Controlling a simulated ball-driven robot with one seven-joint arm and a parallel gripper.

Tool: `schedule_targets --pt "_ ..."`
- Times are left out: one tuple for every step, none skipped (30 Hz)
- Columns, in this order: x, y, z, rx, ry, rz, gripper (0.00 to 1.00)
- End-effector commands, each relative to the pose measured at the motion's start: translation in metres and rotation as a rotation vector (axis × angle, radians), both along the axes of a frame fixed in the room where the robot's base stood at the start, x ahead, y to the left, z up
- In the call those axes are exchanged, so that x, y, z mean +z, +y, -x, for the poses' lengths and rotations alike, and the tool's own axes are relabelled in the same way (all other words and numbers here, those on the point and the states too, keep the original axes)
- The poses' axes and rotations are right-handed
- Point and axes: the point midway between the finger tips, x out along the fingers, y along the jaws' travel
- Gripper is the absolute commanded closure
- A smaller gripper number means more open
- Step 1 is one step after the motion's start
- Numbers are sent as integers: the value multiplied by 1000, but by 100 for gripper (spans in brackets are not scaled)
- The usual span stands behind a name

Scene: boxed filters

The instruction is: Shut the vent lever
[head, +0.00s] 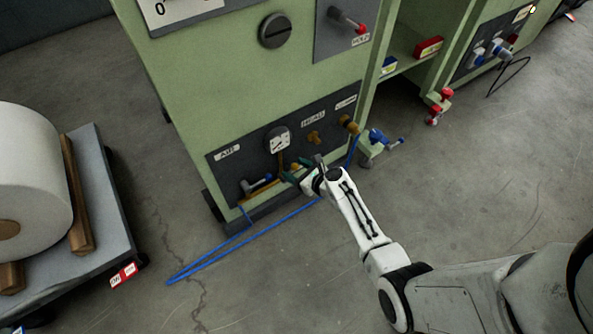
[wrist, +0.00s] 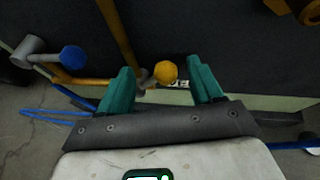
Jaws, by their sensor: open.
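In the wrist view, a short lever with a round yellow end (wrist: 166,71) and a grey stem shows between the teal fingers of my gripper (wrist: 160,72). I take it for the vent lever; a small light label behind it is mostly hidden. The fingers are open, one on each side of the yellow end, with gaps showing. In the head view, my gripper (head: 297,174) is at the lower part of the dark panel (head: 228,173) on the green machine, and it hides the lever there.
A blue-ended valve handle (wrist: 73,56) lies left of my gripper, on the yellow pipe (wrist: 80,80). A gauge (head: 278,140) and brass fittings (head: 314,137) sit above. Blue hose (head: 240,240) lies on the floor. A cart with a large white roll (head: 35,170) stands at left.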

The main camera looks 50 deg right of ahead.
Motion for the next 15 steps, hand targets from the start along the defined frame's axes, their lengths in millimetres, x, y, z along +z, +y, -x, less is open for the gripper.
schedule_targets --pt "0 0 0 0 0 0 35" --pt "0 0 0 0 0 0 35" --pt "0 0 0 0 0 0 35" --pt "0 0 0 0 0 0 35" --pt "0 0 0 0 0 0 36" --pt "0 0 0 0 0 0 40" --pt "0 0 0 0 0 0 43" --pt "0 0 0 0 0 0 46" --pt "0 0 0 0 0 0 50" --pt "0 0 0 0 0 0 53" --pt "0 0 0 0 0 0 56" --pt "0 0 0 0 0 0 59" --pt "0 0 0 0 0 0 62" --pt "0 0 0 0 0 0 65" --pt "0 0 0 -1 0 0 69"
